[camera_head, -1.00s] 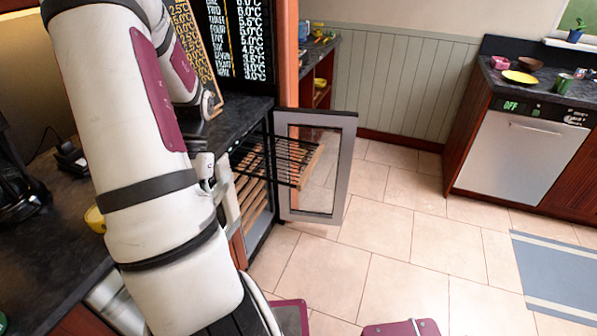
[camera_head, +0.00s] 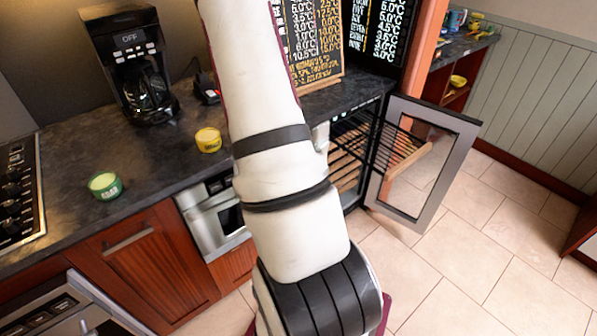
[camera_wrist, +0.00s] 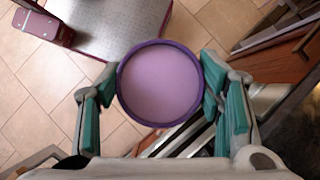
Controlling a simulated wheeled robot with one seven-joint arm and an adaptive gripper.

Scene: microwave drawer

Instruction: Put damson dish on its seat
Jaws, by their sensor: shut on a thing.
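The damson dish (camera_wrist: 161,83) is a round purple dish with a darker rim and a paler inside. In the wrist view it sits between the teal fingers of my gripper (camera_wrist: 160,72), which is shut on it, one finger at each side. The dish looks empty and is held above the floor. In the head view my arm hides the gripper and the dish. No seat for the dish can be made out. A microwave drawer (camera_head: 219,221) is set under the counter, left of my arm; its front looks shut.
The dark counter (camera_head: 150,160) carries a coffee maker (camera_head: 135,65), a yellow tub (camera_head: 208,140), a green tub (camera_head: 105,186) and boards with temperatures. A cooktop (camera_head: 18,190) is at far left. A glass cooler door (camera_head: 425,160) stands open at right. Tiled floor beyond is clear.

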